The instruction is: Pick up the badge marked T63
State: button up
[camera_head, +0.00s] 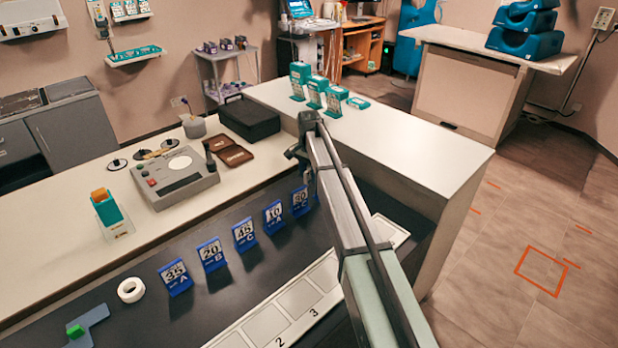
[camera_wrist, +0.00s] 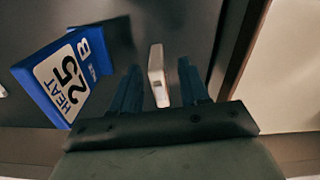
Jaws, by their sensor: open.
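No marking T63 can be read in either view. In the wrist view a slim pale thing (camera_wrist: 156,70), seen nearly edge-on, lies between the fingers of my gripper (camera_wrist: 158,84). I cannot tell whether either is the badge. The fingers are apart and grip nothing visible. A blue stand marked HEAT 25 B (camera_wrist: 66,78) is left of the left finger. In the head view my arm reaches over the right end of the dark bench strip, and its fingertips are hidden.
A row of blue number stands, including 35 A (camera_head: 175,278) and 45 C (camera_head: 244,236), lines the dark strip. A white tape roll (camera_head: 131,290) lies at its left. A control box (camera_head: 175,178) and black case (camera_head: 249,120) stand behind. Numbered pale panels (camera_head: 265,326) run in front.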

jog(key=shift+f, duration=0.15)
grip_shut()
dwell(0.5)
